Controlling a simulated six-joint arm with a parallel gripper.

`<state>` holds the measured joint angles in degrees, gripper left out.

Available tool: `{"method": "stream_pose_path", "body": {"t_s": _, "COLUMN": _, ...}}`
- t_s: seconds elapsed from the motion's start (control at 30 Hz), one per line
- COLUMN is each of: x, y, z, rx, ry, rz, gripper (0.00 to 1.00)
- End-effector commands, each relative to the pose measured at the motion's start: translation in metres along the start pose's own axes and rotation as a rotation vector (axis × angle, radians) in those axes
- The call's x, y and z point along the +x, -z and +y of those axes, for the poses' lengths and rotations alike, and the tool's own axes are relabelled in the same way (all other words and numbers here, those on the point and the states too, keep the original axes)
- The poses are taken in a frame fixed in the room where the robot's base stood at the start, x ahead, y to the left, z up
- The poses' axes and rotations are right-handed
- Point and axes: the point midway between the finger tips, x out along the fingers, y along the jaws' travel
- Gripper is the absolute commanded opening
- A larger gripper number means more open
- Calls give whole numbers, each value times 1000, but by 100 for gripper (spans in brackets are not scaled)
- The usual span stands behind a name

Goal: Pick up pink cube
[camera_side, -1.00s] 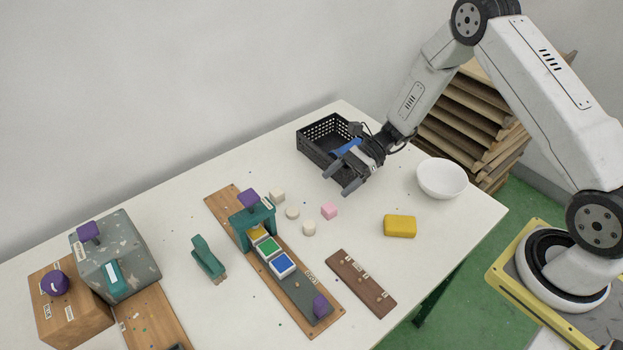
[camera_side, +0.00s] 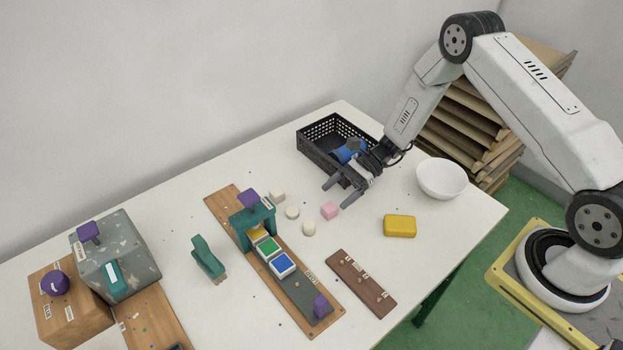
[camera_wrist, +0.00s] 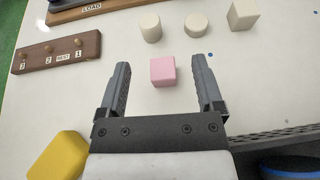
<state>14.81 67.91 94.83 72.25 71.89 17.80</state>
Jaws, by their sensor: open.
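The pink cube (camera_side: 329,211) stands on the white table among small cream pieces. In the wrist view the pink cube (camera_wrist: 163,71) lies between the lines of the two fingers, near their tips. My gripper (camera_side: 337,193) is open and empty, and in the side view it is just above and behind the cube. In the wrist view my gripper (camera_wrist: 162,66) has its fingers spread wider than the cube, one on each side, without visible contact. The exact height of the fingertips above the table is hard to tell.
Cream pieces (camera_side: 292,213) stand close to the cube. A yellow block (camera_side: 400,226), a white bowl (camera_side: 442,179) and a brown peg board (camera_side: 361,283) are to the right. A black basket (camera_side: 316,154) stands behind. A tray rig with a teal arch (camera_side: 253,226) is at left.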

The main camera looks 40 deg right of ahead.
Motion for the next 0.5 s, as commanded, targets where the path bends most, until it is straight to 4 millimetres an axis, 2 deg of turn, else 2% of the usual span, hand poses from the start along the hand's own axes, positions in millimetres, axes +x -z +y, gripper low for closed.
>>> {"method": "stream_pose_path", "body": {"t_s": 0.3, "x": 11, "y": 26, "z": 0, "rx": 3, "ry": 0, "rz": 0, "gripper": 85}}
{"method": "stream_pose_path", "body": {"t_s": 0.5, "x": 34, "y": 26, "z": 1, "rx": 0, "ry": -3, "rz": 1, "gripper": 85}}
